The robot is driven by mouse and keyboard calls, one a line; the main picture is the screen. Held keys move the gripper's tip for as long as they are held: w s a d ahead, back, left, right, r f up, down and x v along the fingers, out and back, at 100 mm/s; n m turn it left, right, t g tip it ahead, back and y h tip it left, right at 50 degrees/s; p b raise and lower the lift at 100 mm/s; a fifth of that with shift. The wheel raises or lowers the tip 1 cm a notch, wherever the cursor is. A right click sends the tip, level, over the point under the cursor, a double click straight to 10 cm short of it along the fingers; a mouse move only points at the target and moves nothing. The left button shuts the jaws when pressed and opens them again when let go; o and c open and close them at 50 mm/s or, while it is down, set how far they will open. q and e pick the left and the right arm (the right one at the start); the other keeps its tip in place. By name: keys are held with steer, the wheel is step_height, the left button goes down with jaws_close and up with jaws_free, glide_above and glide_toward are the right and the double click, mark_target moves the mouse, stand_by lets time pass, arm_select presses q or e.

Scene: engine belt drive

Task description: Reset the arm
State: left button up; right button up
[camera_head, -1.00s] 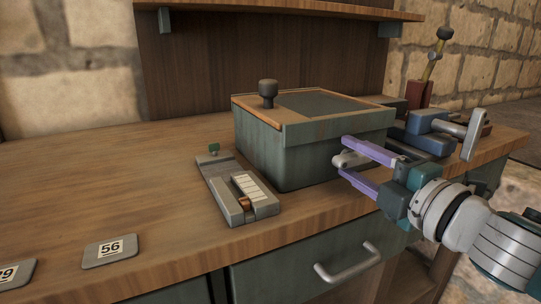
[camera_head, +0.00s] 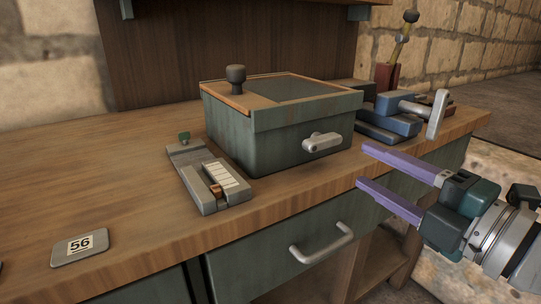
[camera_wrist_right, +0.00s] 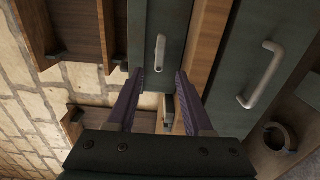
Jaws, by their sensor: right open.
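My right gripper (camera_head: 366,166) is open and empty in the head view, with its two purple fingers pointing left toward the green box (camera_head: 262,147). It is in front of and to the right of the box, apart from it. The box's grey handle (camera_head: 323,142) on its front face is free of the fingers. In the right wrist view the purple fingers (camera_wrist_right: 157,84) are spread apart, and the handle (camera_wrist_right: 160,52) shows beyond them. My left gripper is not in view.
The box stands on a wooden workbench (camera_head: 110,175). A grey slotted device (camera_head: 210,180) lies left of the box, and a plate marked 56 (camera_head: 80,246) lies at the front left. A blue vise (camera_head: 390,122) stands to the right. A drawer handle (camera_head: 322,245) sticks out below the bench top.

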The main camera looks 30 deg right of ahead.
stand_by(0.5)
step_height(320, 180, up, 8)
steer(key=s+d+r+m+g+h+p, duration=0.15)
steer(key=m+g+h+p, duration=0.35)
steer(key=m+p, duration=0.65)
steer(key=s+a+r+m+g+y+p, duration=0.2)
steer(key=s+a+r+m+g+p, duration=0.15)
steer(key=s+a+g+p, duration=0.35)
steer(key=s+a+r+m+g+y+p, duration=0.2)
steer(key=s+a+r+p, duration=0.25)
steer(key=s+p, duration=0.35)
step_height(320, 180, up, 34)
steer(key=p, duration=3.4)
steer(key=shift+a+f, duration=0.2)
steer(key=shift+a, duration=0.05)
steer(key=shift+s, duration=0.1)
